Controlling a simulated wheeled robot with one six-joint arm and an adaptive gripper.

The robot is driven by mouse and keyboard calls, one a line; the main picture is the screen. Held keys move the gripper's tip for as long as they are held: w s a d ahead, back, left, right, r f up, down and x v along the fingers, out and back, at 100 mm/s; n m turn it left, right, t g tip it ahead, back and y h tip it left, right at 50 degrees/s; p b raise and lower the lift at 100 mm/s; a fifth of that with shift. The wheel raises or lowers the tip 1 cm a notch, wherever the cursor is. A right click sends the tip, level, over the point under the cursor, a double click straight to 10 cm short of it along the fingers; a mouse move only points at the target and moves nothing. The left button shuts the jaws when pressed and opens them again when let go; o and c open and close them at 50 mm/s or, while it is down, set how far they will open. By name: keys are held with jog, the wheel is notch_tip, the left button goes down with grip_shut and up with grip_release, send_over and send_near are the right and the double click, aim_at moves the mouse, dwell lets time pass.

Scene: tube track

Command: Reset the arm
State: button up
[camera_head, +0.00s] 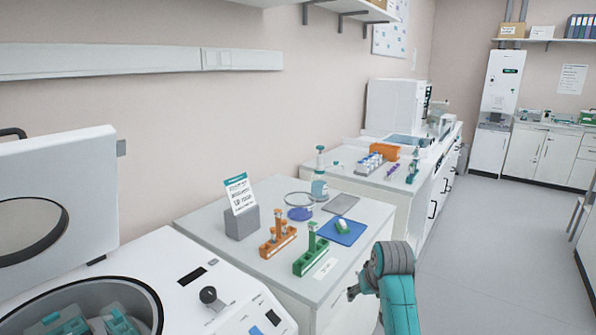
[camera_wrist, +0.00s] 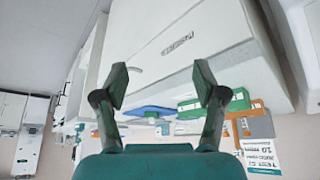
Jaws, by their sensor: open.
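My teal and grey arm (camera_head: 390,285) rises at the lower right of the head view, beside the near bench. My gripper (camera_head: 353,292) sits just off the bench's right front edge. In the wrist view its two dark green fingers (camera_wrist: 160,88) are spread apart with nothing between them. The near bench (camera_head: 335,290) holds a green tube rack (camera_head: 311,258) and an orange tube rack (camera_head: 277,241), each with a tube standing in it. A blue mat (camera_head: 342,232) with a small green and white item lies behind the green rack.
A white centrifuge (camera_head: 190,300) with its lid (camera_head: 60,190) raised stands at left. A sign in a grey holder (camera_head: 241,222) and a bottle (camera_head: 319,185) stand on the near bench. A farther bench holds an orange bin (camera_head: 384,151). The floor (camera_head: 500,240) at right is open.

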jog(key=s+f+t, duration=0.3)
jog(key=s+f, duration=1.5)
jog(key=f, duration=0.3)
jog(key=s+f+m+t, duration=0.1)
jog(key=s+f, duration=0.2)
jog(key=s, duration=0.7)
jog(key=s+r+t, duration=0.1)
jog(key=s+r, duration=0.1)
jog(key=s, duration=0.7)
jog(key=s+r+t, duration=0.2)
jog(key=s, duration=0.8)
jog(key=s+r+t, duration=0.2)
jog(key=s+r, duration=1.2)
jog(key=shift+d+r+m+h, duration=0.2)
jog(key=shift+m+h, duration=0.1)
